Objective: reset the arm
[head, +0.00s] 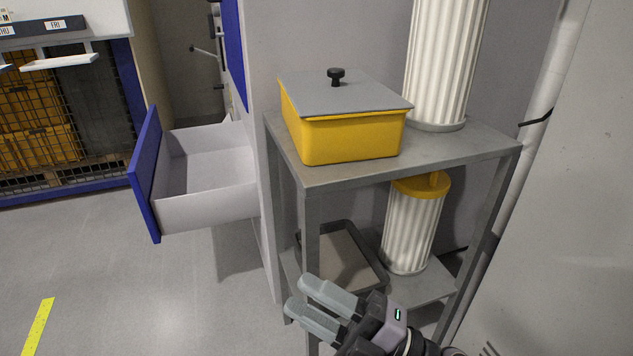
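My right gripper (316,303) shows at the bottom of the head view, in front of the lower part of a grey metal shelf stand (330,181). Its two grey fingers point to the left and stand a gap apart, with nothing between them. The gripper hides part of the stand's lower shelf. My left gripper is not in view.
A yellow box (352,139) with a grey lid (343,92) sits on the stand beside a white ribbed column (445,65). A dark tray (345,262) and a yellow-topped ribbed cylinder (412,228) are below. An open blue-fronted drawer (147,178) juts out. Floor (110,275) is clear left.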

